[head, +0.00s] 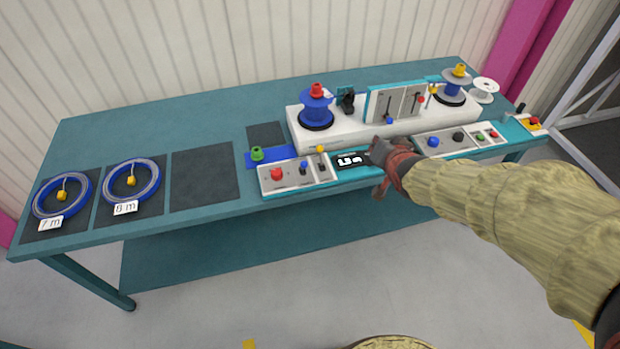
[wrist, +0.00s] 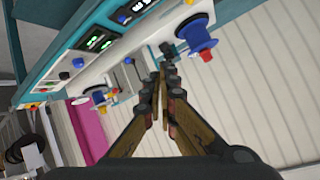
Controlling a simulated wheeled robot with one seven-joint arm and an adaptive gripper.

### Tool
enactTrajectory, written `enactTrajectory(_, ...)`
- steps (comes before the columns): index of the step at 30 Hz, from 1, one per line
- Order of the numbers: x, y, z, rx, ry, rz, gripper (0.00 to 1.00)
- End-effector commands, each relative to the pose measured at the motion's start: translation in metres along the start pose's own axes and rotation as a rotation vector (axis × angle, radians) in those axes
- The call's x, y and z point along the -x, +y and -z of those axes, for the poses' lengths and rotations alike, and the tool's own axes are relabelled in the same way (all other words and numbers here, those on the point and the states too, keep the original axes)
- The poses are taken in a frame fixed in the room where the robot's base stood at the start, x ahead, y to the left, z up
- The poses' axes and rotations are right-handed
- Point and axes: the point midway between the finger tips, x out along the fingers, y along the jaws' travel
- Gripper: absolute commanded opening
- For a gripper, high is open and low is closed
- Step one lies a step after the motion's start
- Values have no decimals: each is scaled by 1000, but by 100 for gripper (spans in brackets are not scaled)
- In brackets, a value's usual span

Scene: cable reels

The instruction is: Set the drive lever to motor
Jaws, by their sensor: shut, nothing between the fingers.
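Several levers show in the head view, with labels too small to read, so I cannot tell which is the drive lever. A yellow-knobbed lever (head: 320,150) and a small blue-knobbed lever (head: 304,165) stand on the left control panel (head: 285,184). The upright grey panel (head: 408,99) on the white housing carries a blue-knobbed lever (head: 389,120) and a red-knobbed lever (head: 421,99). My gripper (head: 377,150) is over the bench front, right of the digital display (head: 351,159), and hides part of it. In the wrist view my gripper (wrist: 162,75) is shut and empty.
Two blue cable coils (head: 62,196) (head: 133,181) lie on dark mats at left. A third mat (head: 203,175) is bare.

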Motion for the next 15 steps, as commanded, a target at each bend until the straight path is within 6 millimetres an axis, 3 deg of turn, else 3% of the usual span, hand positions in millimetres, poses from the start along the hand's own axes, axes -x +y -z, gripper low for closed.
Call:
enactTrajectory(1,-30,0,-16,-37,17,35,0)
enactTrajectory(6,-101,-16,-54,-203,103,214,0)
enactTrajectory(10,-136,-24,-98,-351,134,371,0)
enactTrajectory(15,-152,-26,-166,-572,139,591,0)
